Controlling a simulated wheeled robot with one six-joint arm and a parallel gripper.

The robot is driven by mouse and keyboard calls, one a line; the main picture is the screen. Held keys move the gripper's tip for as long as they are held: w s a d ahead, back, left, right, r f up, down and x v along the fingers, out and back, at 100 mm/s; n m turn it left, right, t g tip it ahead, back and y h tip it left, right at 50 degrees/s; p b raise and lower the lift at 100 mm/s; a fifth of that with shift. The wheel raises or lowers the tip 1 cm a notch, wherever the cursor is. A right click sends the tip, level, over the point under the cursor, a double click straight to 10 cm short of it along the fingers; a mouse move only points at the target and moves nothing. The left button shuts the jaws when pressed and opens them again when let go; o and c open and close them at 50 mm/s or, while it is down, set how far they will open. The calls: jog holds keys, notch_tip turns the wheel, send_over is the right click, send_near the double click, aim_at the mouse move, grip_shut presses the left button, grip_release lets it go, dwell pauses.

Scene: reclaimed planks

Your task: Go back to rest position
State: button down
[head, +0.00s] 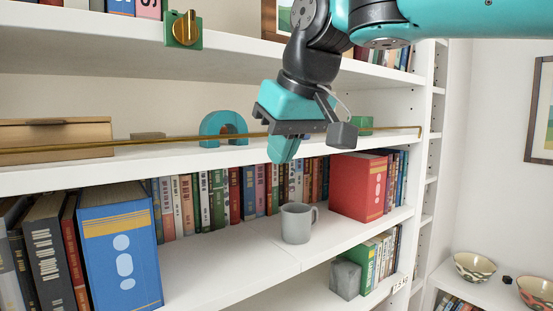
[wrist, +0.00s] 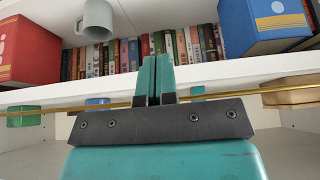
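My gripper (head: 283,152) hangs from the teal arm in front of the middle shelf. In the head view its fingers point down, over the shelf edge and above the row of books. In the wrist view its two teal fingers (wrist: 156,78) lie together with only a thin dark line between them, and no object shows in them. A grey mug (head: 296,223) stands upright on the shelf below, apart from my gripper. The mug also shows at the top of the wrist view (wrist: 97,22), upside down there.
A brass rail (head: 180,138) runs along the middle shelf's front, close to my gripper. A teal arch (head: 222,124) and cardboard box (head: 55,137) are behind it. Below stand a red box-like book (head: 356,187) and a large blue one (head: 120,250). Shelf space left of the mug is clear.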

jog(key=s+d+f+g+b, duration=0.1)
jog(key=s+d+f+b, duration=0.3)
jog(key=f, duration=0.6)
jog(key=s+d+f+g+b, duration=0.1)
jog(key=s+d+f+b, duration=0.3)
jog(key=f, duration=0.5)
jog(key=s+d+f+g+y+b, duration=0.1)
jog(key=s+d+f+b, duration=0.3)
jog(key=s+f, duration=0.9)
notch_tip(320, 180, down, 2)
jog(key=shift+d+f+g, duration=0.15)
jog(key=shift+d+g, duration=0.05)
jog(key=shift+g, duration=0.6)
